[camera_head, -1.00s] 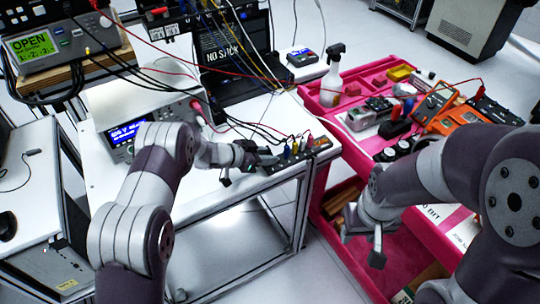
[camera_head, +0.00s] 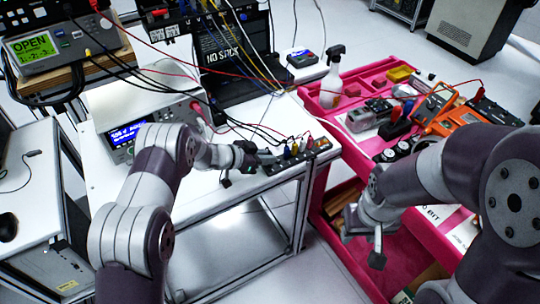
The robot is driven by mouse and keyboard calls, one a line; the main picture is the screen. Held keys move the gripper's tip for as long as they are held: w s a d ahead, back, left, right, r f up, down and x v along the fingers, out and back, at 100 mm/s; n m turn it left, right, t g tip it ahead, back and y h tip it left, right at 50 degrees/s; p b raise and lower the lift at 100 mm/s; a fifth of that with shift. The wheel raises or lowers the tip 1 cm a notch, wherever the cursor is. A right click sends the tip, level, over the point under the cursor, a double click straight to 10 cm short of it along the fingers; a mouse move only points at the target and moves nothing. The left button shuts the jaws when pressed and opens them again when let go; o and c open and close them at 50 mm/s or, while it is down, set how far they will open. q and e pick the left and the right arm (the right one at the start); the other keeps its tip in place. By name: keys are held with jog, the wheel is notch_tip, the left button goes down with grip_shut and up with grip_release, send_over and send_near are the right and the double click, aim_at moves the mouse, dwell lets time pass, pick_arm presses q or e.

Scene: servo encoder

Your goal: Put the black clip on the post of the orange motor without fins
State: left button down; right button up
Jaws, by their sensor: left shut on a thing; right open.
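My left gripper (camera_head: 258,159) is at the left end of a dark strip (camera_head: 285,166) on the white table's front edge. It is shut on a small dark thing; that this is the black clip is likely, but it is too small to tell. Blue, yellow and red clips (camera_head: 303,146) stand along the strip to the right of the gripper. Orange devices (camera_head: 436,105) lie on the pink cart at right; I cannot tell which is a motor, and no post or fins can be made out. My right gripper (camera_head: 374,245) is open and empty over the cart's lower front.
The pink cart (camera_head: 350,136) also holds a spray bottle (camera_head: 331,82) and several black parts. A power supply (camera_head: 135,128) stands on the white table. Red, black, yellow and blue leads hang across the table.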

pick_arm(q)
notch_tip(320, 180, up, 5)
jog(key=p, duration=0.4)
jog(key=shift+r, duration=0.1)
dwell(0.3)
